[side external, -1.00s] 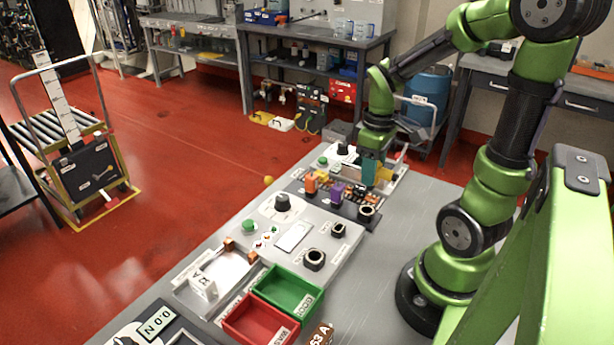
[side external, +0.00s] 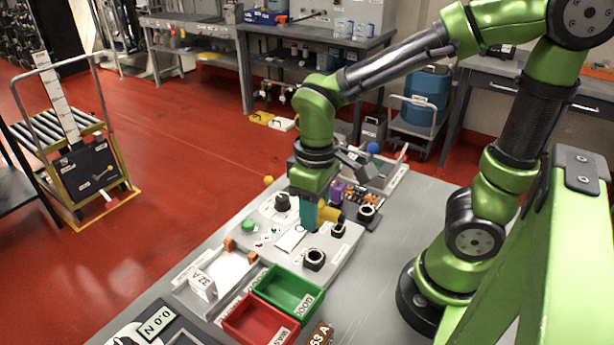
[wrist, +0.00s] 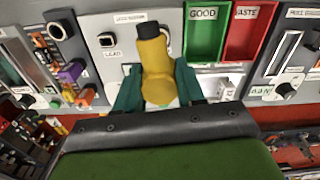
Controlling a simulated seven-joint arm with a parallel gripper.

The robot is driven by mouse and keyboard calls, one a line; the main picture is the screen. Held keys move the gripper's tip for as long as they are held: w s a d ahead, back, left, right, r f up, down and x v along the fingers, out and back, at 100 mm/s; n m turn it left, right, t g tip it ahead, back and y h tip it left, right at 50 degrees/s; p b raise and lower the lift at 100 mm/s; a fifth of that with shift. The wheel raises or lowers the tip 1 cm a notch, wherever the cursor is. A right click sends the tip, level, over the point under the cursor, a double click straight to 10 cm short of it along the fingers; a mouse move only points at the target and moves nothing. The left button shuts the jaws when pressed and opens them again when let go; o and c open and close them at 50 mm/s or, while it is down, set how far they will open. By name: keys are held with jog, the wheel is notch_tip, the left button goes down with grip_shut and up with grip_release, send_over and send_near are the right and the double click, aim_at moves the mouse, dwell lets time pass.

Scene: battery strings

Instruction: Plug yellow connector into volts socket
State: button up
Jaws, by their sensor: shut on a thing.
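My gripper (side external: 309,217) is shut on the yellow connector (side external: 328,213) and holds it above the grey panel. In the wrist view the yellow connector (wrist: 157,70) sits between the teal fingers, its dark end pointing up the picture toward the panel's sockets. Two black round sockets show in the side view: a nearer one (side external: 314,259) and a farther one (side external: 338,229). In the wrist view one socket (wrist: 106,40) has a label that seems to read LEAD. The connector covers part of the panel beside it. I cannot read a volts label. The connector looks apart from both sockets.
A green bin (side external: 288,290) and a red bin (side external: 260,322) stand in front of the panel. A purple connector (wrist: 72,71) and an orange one (wrist: 85,97) are in the rack beyond. A black knob (side external: 283,202) and a green button (side external: 249,226) stand up from the panel.

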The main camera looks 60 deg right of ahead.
aim_at(315, 244)
jog(key=shift+m, duration=0.7)
jog(key=shift+f, duration=2.85)
jog(key=shift+f, duration=1.75)
jog(key=o, duration=1.2)
jog(key=shift+o, duration=0.2)
jog(key=shift+r, duration=0.1)
